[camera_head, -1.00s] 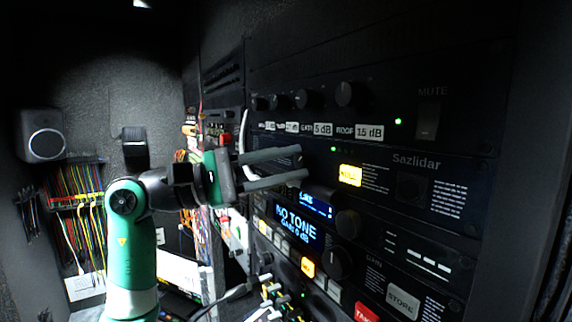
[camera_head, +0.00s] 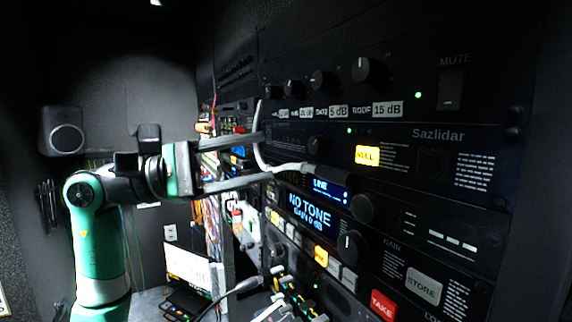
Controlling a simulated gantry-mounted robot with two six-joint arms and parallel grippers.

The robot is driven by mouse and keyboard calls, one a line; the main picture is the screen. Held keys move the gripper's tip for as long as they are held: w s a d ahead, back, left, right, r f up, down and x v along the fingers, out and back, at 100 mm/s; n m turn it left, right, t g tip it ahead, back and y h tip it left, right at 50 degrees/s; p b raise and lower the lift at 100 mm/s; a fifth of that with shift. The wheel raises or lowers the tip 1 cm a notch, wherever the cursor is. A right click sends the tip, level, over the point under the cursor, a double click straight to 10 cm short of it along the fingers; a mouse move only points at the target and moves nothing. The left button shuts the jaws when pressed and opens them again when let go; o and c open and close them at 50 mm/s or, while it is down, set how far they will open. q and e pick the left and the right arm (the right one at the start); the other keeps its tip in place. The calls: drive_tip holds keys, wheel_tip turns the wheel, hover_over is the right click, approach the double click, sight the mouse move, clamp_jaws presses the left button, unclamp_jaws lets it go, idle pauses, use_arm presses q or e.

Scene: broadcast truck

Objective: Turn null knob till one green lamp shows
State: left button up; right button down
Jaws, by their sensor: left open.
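The Sazlidar unit (camera_head: 398,134) is a black rack panel in the head view. It carries a small dark knob (camera_head: 318,145), a yellow-lit label that seems to read NULL (camera_head: 368,155), and a green lamp (camera_head: 349,130) with a fainter green one (camera_head: 370,131) to its right. The knob's own marking is too dark to read. My left gripper (camera_head: 267,158) is open, its two long grey fingers pointing right, left of the knob in the picture and apart from it. A pale cable (camera_head: 262,148) shows at the fingertips; whether it touches them I cannot tell. My right gripper is out of view.
Above is a panel with several knobs (camera_head: 362,69) and a green lamp (camera_head: 418,95). Below are a blue NO TONE display (camera_head: 311,213), two larger knobs, and red TAKE (camera_head: 382,305) and grey STORE (camera_head: 423,286) buttons. Cables and a desk lie lower left.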

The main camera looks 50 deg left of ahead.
use_arm(q)
drive_tip(key=v, duration=0.4)
drive_tip(key=shift+d+b, duration=0.1)
drive_tip(key=shift+b, duration=0.25)
